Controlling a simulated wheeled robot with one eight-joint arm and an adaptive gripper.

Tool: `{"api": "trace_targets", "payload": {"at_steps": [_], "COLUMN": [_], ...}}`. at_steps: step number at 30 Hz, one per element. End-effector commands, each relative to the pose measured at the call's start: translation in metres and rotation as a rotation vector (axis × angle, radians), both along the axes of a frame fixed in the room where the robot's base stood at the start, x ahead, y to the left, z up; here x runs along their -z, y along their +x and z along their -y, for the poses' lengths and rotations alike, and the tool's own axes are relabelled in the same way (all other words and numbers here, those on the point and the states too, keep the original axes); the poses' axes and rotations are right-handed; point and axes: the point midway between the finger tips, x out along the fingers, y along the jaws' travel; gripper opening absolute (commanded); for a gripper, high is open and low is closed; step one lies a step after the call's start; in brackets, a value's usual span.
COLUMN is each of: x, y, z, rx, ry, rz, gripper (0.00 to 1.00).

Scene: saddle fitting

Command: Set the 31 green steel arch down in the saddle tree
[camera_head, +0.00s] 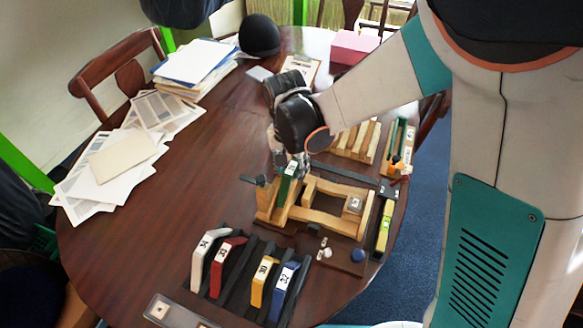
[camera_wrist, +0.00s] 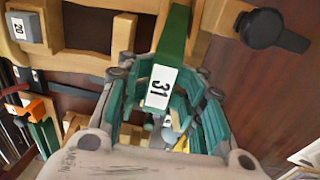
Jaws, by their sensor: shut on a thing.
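The green steel arch (camera_head: 287,186) stands upright at the left part of the wooden saddle tree (camera_head: 325,220), below my gripper (camera_head: 292,163). In the wrist view the arch (camera_wrist: 174,38) runs up between my fingers, with its white 31 label towards the camera. My gripper (camera_wrist: 160,112) is shut on the arch. The saddle tree's wood (camera_wrist: 222,15) shows beside the arch at the top. The lower end of the arch is hidden, so I cannot tell whether it touches the tree.
A rack in front holds white 34, red 33, yellow 30 and blue 32 (camera_head: 284,285) arches. A grey block marked 20 (camera_head: 354,203) sits on the tree's right end. A black clamp handle (camera_wrist: 265,30) is close to the arch. Papers (camera_head: 115,165) lie left; the table's left middle is clear.

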Motion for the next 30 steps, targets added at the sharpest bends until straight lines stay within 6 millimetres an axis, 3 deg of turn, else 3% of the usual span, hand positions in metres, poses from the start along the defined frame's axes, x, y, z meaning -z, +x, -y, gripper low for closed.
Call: {"api": "trace_targets", "payload": {"at_steps": [30], "x": [0.0088], "y": [0.0028], "z": [-0.0095], "rx": [-0.009], "ry": [0.017], "rz": [0.006], "gripper": [0.0]}}
